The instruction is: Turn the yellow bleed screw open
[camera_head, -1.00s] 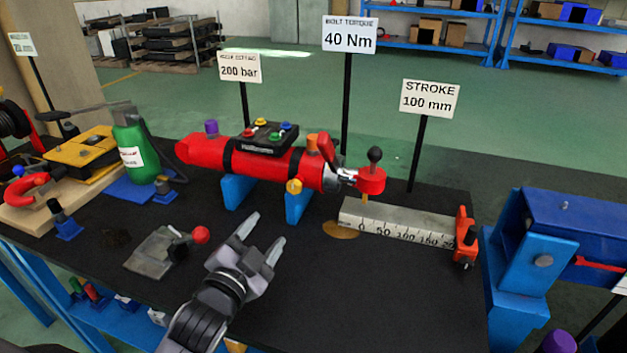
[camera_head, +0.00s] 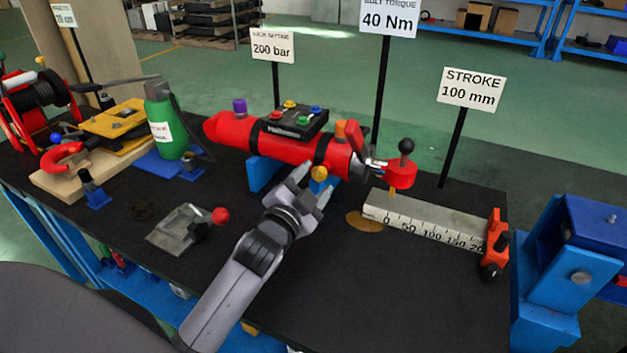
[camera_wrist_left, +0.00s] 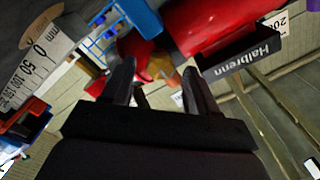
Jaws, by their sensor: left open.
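The yellow bleed screw (camera_head: 319,172) is a small round knob on the lower front side of the red cylinder (camera_head: 240,133), near its right end. My left gripper (camera_head: 315,182) is open and empty, with its fingertips just in front of the screw in the head view. In the left wrist view, a yellow-orange part (camera_wrist_left: 173,79) shows between the open fingers (camera_wrist_left: 159,68), with red surfaces behind it. I cannot tell whether the fingers touch the screw. My right gripper is not in view.
The cylinder rests on blue supports (camera_head: 262,174) on a black table (camera_head: 330,285). A control box (camera_head: 295,122) with coloured knobs sits on top. A red lever and gauge (camera_head: 401,175) stand at the right, above a ruler block (camera_head: 425,215). A grey clamp (camera_head: 180,230) lies at front left.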

